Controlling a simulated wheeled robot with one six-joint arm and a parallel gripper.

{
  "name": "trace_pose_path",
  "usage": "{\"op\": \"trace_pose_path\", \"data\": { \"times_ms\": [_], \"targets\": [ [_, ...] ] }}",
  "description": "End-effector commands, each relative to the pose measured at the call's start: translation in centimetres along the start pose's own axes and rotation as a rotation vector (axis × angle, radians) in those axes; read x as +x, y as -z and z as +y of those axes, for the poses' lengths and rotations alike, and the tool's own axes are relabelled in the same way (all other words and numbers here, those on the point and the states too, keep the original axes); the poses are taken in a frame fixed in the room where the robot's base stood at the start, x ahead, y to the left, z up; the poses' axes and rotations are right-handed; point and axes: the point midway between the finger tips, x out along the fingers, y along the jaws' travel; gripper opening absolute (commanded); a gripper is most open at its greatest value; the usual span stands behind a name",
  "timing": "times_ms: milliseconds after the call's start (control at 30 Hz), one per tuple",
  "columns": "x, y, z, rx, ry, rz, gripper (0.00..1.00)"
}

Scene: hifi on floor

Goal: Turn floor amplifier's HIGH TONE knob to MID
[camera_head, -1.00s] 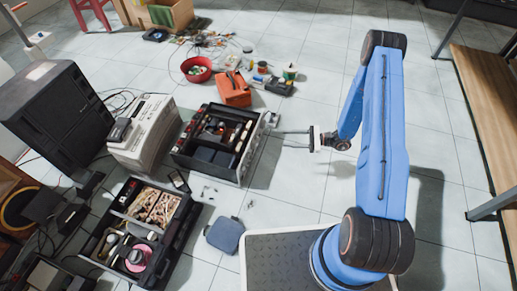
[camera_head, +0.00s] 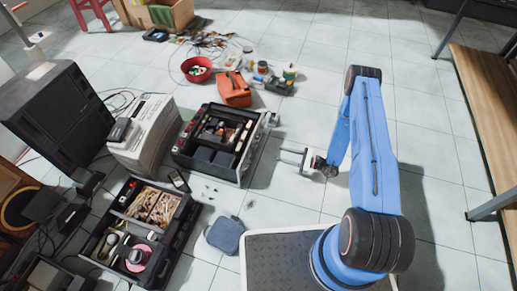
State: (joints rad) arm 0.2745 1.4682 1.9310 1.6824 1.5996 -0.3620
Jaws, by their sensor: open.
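The floor amplifier (camera_head: 243,160) is an open dark chassis with a pale front panel facing right, towards my arm. It lies on the tiles left of my gripper in the head view. Its knobs are too small to tell apart, so the HIGH TONE knob and its setting cannot be read. My gripper (camera_head: 280,157) is open and empty, a little to the right of the front panel. Its fingers point left towards the panel, with a gap between them and it.
An orange-red box (camera_head: 234,92) and a red bowl (camera_head: 196,69) stand behind the amplifier. A beige device (camera_head: 145,130) is at its left. A tool case (camera_head: 180,225) and a blue-grey pad (camera_head: 225,235) lie in front. A wooden bench (camera_head: 480,110) stands right.

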Motion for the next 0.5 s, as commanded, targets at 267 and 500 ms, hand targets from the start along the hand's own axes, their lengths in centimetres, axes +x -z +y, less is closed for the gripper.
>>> {"op": "trace_pose_path", "data": {
  "times_ms": [267,500],
  "targets": [
    [4.4,-0.1,0.1,-0.001,-0.004,-0.001,0.43],
    [8.2,-0.1,0.1,-0.001,-0.004,-0.001,0.43]
  ]
}}
